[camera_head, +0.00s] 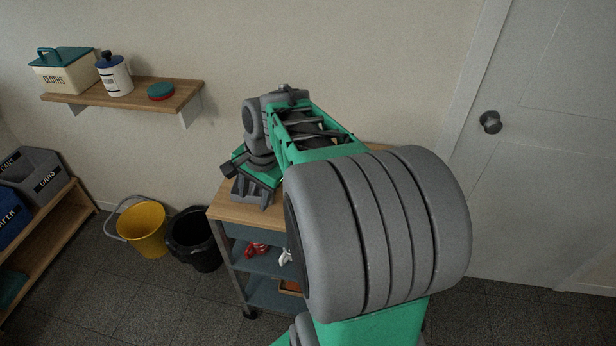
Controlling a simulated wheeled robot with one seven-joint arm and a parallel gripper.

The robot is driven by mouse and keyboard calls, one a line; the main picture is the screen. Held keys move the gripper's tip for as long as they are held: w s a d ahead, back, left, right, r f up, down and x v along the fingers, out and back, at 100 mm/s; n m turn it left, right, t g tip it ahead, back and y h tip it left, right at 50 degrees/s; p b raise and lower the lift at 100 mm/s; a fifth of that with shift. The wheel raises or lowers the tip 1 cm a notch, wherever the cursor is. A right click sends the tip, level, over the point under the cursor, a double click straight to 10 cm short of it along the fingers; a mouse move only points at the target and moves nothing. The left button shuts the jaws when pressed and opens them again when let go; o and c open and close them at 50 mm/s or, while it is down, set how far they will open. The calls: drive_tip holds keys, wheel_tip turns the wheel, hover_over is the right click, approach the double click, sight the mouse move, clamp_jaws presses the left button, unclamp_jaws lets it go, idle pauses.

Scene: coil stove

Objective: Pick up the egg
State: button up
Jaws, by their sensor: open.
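No egg can be seen in the head camera view. My gripper (251,193) is over the left part of the wooden top of a cart (222,208), pointing down. It is open, and its dark grey fingers are close to the wooden top. I cannot tell whether they touch it. My own large grey and green arm hides most of the cart top, and the space between the fingers is too small to make out.
Lower cart shelves hold a red and white item (256,250). A yellow bucket (142,229) and a black bin (195,240) stand left of the cart. A wall shelf (130,95) hangs upper left; a door (550,160) is at right.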

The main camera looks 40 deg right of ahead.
drive_tip(key=d+m, duration=0.3)
drive_tip(key=d, duration=0.1)
drive_tip(key=d+m+p, duration=0.1)
drive_tip(key=d+m, duration=0.2)
drive_tip(key=d, duration=0.2)
drive_tip(key=w+d+m+y+p, duration=0.1)
drive_tip(key=d+m, duration=0.3)
drive_tip(key=shift+d+f, duration=0.15)
drive_tip(key=shift+d, duration=0.1)
drive_tip(key=s+d+m, duration=0.1)
drive_tip(key=d+m, duration=0.1)
drive_tip(key=d+f+m+p, duration=0.1)
drive_tip(key=d+m, duration=0.1)
drive_tip(key=d, duration=0.1)
drive_tip(key=s+d+f+m+t, duration=0.1)
drive_tip(key=d+m, duration=0.1)
drive_tip(key=d, duration=0.1)
drive_tip(key=shift+s+d+f+m+y+p, duration=0.15)
drive_tip(key=shift+s+m+y+p, duration=0.15)
drive_tip(key=shift+m+y, duration=0.1)
drive_tip(key=p+x, duration=0.1)
drive_tip(key=x, duration=0.6)
drive_tip(key=shift+w+d+f, duration=0.1)
drive_tip(key=shift+w+f, duration=0.15)
drive_tip(key=shift+w, duration=0.05)
clamp_jaws()
